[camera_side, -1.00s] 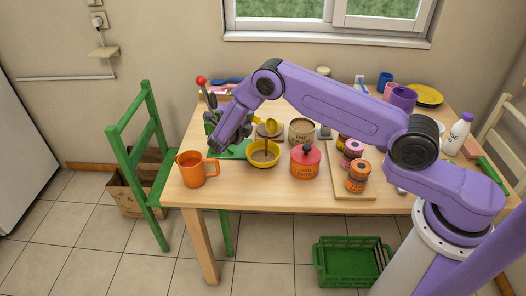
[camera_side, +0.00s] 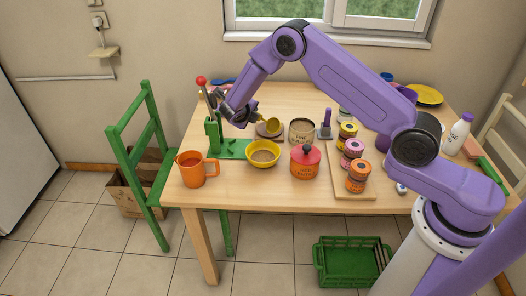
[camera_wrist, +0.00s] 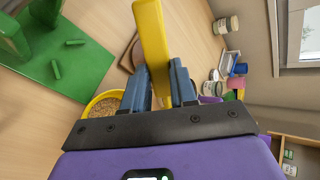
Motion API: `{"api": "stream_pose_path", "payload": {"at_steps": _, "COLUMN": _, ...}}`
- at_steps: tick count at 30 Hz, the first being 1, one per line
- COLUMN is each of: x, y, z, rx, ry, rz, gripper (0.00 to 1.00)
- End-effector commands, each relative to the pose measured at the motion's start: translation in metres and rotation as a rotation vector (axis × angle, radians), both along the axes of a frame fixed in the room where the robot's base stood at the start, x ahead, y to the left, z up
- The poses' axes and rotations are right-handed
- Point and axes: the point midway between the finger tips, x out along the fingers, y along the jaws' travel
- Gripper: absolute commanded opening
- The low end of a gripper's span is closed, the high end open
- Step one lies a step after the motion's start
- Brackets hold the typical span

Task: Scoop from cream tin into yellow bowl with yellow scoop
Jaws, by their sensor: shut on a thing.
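The yellow bowl (camera_side: 263,160) stands on the table near the front left with tan, grainy contents, which also show beside my fingers in the wrist view (camera_wrist: 104,104). The cream tin (camera_side: 302,132) stands open behind and right of the bowl; its fill level cannot be told. My gripper (camera_side: 250,117) is shut on the yellow scoop (camera_side: 273,125). It holds the scoop in the air behind and above the bowl, left of the tin. The scoop's yellow handle (camera_wrist: 152,45) rises between the blue fingers (camera_wrist: 158,88) in the wrist view. The inside of the scoop is not clear.
A red lidded tin (camera_side: 305,163) stands right of the bowl. An orange mug (camera_side: 197,170) is at the front left. A green stand (camera_side: 214,136) is close to my gripper. Several striped jars (camera_side: 357,176) line a board on the right. A brown disc (camera_side: 262,131) lies behind the bowl.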

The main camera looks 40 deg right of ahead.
Motion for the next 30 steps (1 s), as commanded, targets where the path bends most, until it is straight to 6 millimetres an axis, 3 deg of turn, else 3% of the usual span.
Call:
{"api": "stream_pose_path", "payload": {"at_steps": 13, "x": 0.0, "y": 0.0, "z": 0.037, "rx": -0.004, "ry": -0.002, "rz": 0.0, "gripper": 0.0}}
{"api": "stream_pose_path", "payload": {"at_steps": 30, "x": 0.0, "y": 0.0, "z": 0.04, "rx": -0.003, "ry": 0.0, "rz": 0.0, "gripper": 0.0}}
